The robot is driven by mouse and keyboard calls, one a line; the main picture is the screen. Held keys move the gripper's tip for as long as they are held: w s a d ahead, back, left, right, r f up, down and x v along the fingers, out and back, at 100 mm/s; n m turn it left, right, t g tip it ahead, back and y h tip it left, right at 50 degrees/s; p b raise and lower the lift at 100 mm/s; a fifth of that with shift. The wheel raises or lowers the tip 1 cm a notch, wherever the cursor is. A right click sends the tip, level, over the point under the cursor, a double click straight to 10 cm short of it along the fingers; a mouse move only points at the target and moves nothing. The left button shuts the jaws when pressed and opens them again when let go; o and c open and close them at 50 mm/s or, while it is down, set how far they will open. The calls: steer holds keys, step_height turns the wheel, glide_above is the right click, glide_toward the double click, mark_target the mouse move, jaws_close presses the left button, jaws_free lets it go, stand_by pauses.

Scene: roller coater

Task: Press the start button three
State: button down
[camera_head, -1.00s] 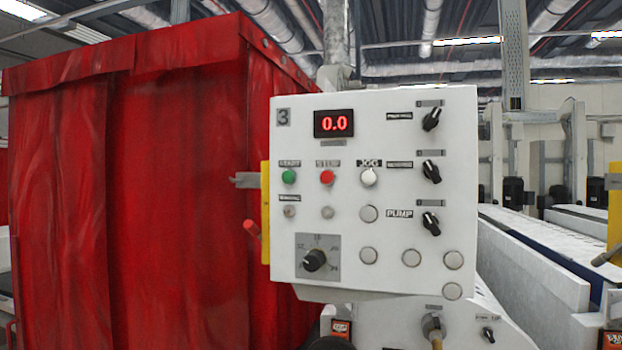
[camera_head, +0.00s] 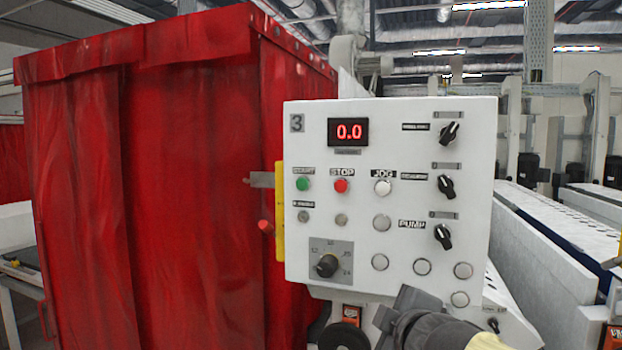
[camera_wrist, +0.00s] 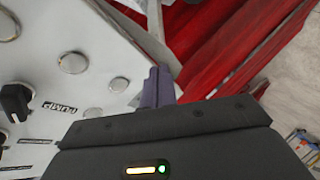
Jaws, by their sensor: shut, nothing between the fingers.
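The white control panel (camera_head: 462,205) carries the number 3 and a red display (camera_head: 348,132) that reads 0.0. The green start button (camera_head: 303,184) is at its upper left, beside the red stop button (camera_head: 340,185). My gripper (camera_head: 400,307) is low in the head view, by the panel's bottom edge, below and right of the start button. In the wrist view the dark fingers (camera_wrist: 158,87) are together and empty, near the panel's edge. I cannot tell the start button in the wrist view.
A white JOG button (camera_head: 383,187), black switches (camera_head: 446,187) and a dial (camera_head: 327,265) share the panel. A yellow strip (camera_head: 280,210) lines its left edge. A red curtain (camera_head: 150,190) stands at the left. White conveyor-like machinery (camera_head: 545,250) extends at the right.

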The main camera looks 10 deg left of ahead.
steer(key=s+a+r+n+y+p, duration=0.1)
steer(key=s+a+r+n+y, duration=0.1)
steer(key=r, duration=0.4)
steer(key=s+a+r+n+y, duration=0.2)
steer(key=a+r+n, duration=0.2)
steer(key=r, duration=0.3)
steer(key=s+a+r+n+y+p, duration=0.1)
steer(key=s+a+r+n+y, duration=0.1)
steer(key=r, duration=0.4)
steer(key=shift+s+a+r+n+y+p, duration=0.25)
steer(key=shift+a+r+n+y+p, duration=0.25)
steer(key=shift+n, duration=0.4)
steer(key=shift+a+f, duration=0.1)
